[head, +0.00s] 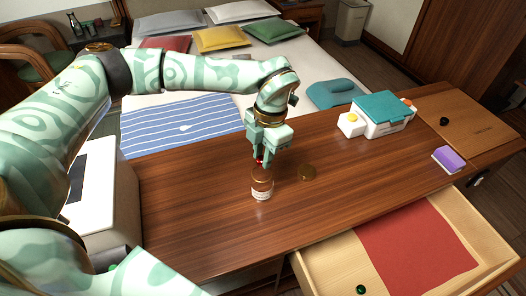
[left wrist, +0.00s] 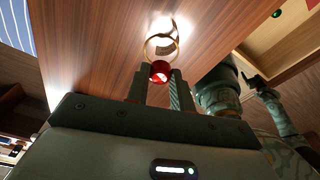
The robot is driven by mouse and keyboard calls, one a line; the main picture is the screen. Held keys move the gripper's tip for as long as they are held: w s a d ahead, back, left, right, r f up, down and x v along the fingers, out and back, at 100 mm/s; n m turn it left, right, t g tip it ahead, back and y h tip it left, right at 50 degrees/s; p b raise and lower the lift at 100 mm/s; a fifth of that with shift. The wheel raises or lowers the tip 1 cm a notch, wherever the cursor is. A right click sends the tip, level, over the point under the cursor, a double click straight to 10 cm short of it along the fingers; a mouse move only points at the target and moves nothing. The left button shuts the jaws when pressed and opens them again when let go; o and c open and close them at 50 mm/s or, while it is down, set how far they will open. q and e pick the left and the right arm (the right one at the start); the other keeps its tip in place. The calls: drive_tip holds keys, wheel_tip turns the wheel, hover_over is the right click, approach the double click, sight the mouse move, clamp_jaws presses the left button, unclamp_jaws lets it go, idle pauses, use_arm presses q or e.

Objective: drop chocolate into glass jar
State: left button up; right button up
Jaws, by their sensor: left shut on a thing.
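A red wrapped chocolate (left wrist: 160,72) is pinched between the fingertips of my left gripper (left wrist: 158,84). In the head view, a bit of red shows under the left gripper (head: 262,157). The small glass jar (head: 262,188), brownish with a pale label, stands upright on the wooden counter directly below. In the left wrist view, the jar's round open rim (left wrist: 176,46) shows just beyond the chocolate. From these views I cannot tell whether the chocolate is above the rim or slightly inside. My right gripper cannot be made out.
A teal-lidded white box (head: 380,114), a purple box (head: 448,159) and a wooden board (head: 459,122) are farther right. An open drawer (head: 310,270) with a red cloth and green ball juts out in front.

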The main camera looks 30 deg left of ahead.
use_arm(q)
drive_tip(key=o, duration=1)
drive_tip(key=shift+o, duration=0.2)
wheel_tip(320, 180, up, 16)
drive_tip(key=w+d+p, duration=0.1)
drive_tip(key=w+p, duration=0.1)
drive_tip(key=shift+p, duration=0.35)
